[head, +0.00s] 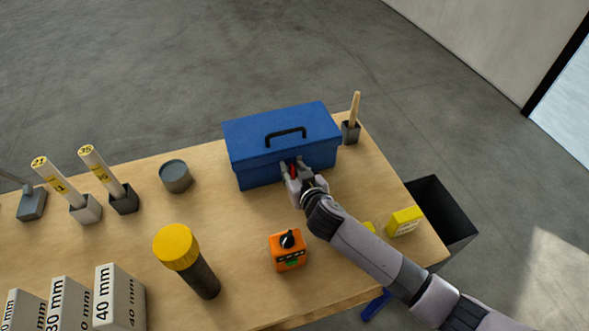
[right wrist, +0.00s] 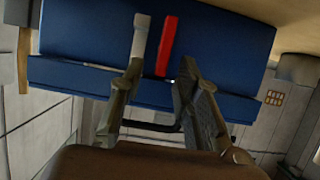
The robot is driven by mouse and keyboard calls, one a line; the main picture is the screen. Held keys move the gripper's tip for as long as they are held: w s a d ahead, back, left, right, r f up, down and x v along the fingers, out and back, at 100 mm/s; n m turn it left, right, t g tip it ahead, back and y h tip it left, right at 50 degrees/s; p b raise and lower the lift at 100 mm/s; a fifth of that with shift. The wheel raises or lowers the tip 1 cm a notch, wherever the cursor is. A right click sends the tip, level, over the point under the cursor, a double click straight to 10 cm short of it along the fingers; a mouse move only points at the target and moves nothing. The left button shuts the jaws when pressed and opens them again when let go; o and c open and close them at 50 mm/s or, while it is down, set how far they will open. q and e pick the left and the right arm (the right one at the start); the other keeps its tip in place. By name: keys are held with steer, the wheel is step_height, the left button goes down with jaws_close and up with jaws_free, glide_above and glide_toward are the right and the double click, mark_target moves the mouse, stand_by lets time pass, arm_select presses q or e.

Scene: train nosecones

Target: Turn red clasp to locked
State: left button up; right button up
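The blue toolbox (head: 262,160) stands on the wooden table with its lid down. The red clasp (right wrist: 167,45) is a narrow bar on the box's front face; in the head view only a bit of red (head: 294,168) shows between my fingers. My right gripper (head: 291,170) is at the box front. In the right wrist view its fingers (right wrist: 160,68) stand apart, one to each side of the clasp's line, with a gap to the clasp visible. My left gripper is not in view.
An orange block with a black knob (head: 288,251), a yellow-capped cylinder (head: 190,262) and a grey round pot (head: 176,176) stand on the table. A brush holder (head: 351,132) is right of the box. A black bin (head: 442,215) stands off the right edge.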

steer(key=shift+c, duration=0.2)
jaws_close()
steer(key=shift+d, duration=0.1)
stand_by(0.5)
steer(key=m+y, duration=0.1)
steer(key=d+m+y, duration=0.1)
steer(key=m, duration=0.1)
steer(key=shift+w+d+f+g, duration=0.1)
steer(key=shift+w+f+g, duration=0.1)
steer(key=shift+g, duration=0.1)
steer(key=shift+w+d+f+m+y, duration=0.15)
steer(key=shift+d+m+y, duration=0.1)
steer(key=shift+m+y, duration=0.5)
steer(key=shift+o, duration=0.2)
jaws_free()
